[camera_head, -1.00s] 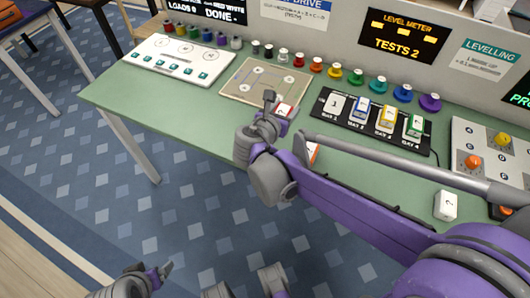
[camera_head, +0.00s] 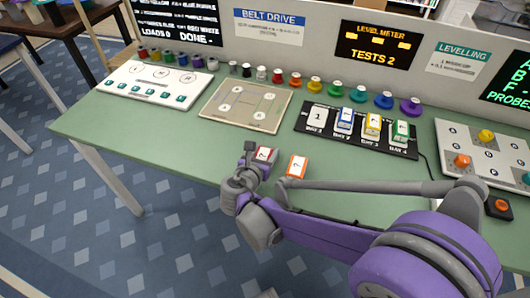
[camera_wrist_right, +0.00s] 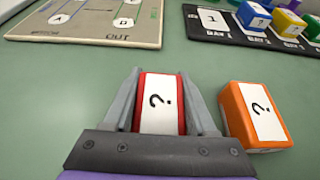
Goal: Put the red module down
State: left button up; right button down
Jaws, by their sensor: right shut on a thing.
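The red module (camera_head: 265,154), a red block with a white marked top, is between the fingers of my right gripper (camera_head: 255,157). In the right wrist view the red module (camera_wrist_right: 159,104) sits between both fingers of the right gripper (camera_wrist_right: 160,110), which are shut on its sides. It is low over or on the green table (camera_head: 200,146); I cannot tell if it touches. An orange module (camera_head: 297,166) lies just to its right, apart from it, and shows in the right wrist view (camera_wrist_right: 256,116). My left gripper is not in view.
A black bay board (camera_head: 398,148) holds blue, yellow and green modules; its bay 1 is empty. A beige belt board (camera_head: 243,105) lies behind the gripper. A white panel (camera_head: 150,84) is at left, a knob panel (camera_head: 484,152) at right. Green table is clear left of the gripper.

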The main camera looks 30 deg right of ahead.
jog(key=shift+r, duration=0.1)
jog(key=shift+f, duration=0.25)
jog(key=shift+c, duration=1)
grip_release()
jog(key=shift+r, duration=0.1)
jog(key=shift+r, duration=0.15)
jog(key=shift+s+a+r, duration=0.15)
jog(key=shift+s+a, duration=0.05)
jog(key=shift+a, duration=0.05)
jog(key=p+v, duration=0.2)
jog(key=v, duration=0.9)
jog(key=shift+s+a+r+p, duration=0.1)
jog(key=shift+s+p, duration=0.05)
jog(key=shift+p, duration=0.2)
